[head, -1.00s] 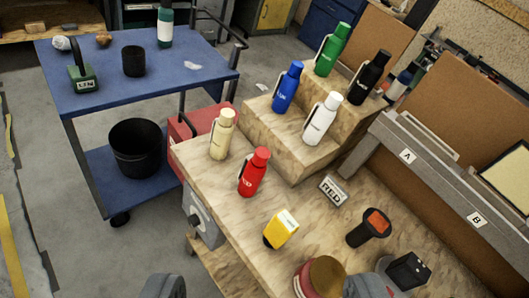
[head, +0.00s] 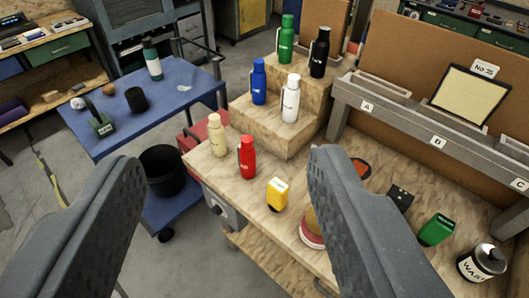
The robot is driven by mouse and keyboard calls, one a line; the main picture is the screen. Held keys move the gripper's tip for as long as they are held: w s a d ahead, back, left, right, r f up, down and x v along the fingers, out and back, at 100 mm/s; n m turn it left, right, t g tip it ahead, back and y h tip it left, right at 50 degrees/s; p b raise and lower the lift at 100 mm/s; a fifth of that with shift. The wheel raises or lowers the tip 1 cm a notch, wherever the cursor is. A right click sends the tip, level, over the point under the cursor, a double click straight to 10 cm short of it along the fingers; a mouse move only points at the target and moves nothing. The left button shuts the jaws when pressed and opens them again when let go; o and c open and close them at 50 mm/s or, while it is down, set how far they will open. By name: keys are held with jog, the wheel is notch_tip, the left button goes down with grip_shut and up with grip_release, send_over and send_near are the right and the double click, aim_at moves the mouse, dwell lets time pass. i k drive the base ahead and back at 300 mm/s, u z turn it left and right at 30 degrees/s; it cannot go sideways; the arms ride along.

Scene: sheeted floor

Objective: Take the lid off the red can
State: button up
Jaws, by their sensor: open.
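The red can (head: 309,239) stands on the wooden workbench (head: 262,226), low in the middle of the head view. Its brownish lid (head: 312,219) is on top. The right finger of my gripper (head: 232,160) hides the right part of both can and lid. My gripper is open, its two dark grey fingers wide apart with nothing held between them. The can shows just left of the right finger; I cannot tell the distance between them.
A red bottle (head: 248,157), cream bottle (head: 217,135) and yellow block (head: 277,194) stand left of the can. More bottles stand on wooden steps (head: 270,130). A green box (head: 436,230) and WASTE-like labelled can (head: 482,262) are at right. A blue cart (head: 185,100) is at left.

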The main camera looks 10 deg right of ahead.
aim_at(247, 140)
jog(key=k, duration=0.45)
jog(key=u, duration=0.45)
jog(key=i, duration=1.55)
jog(key=z, duration=0.8)
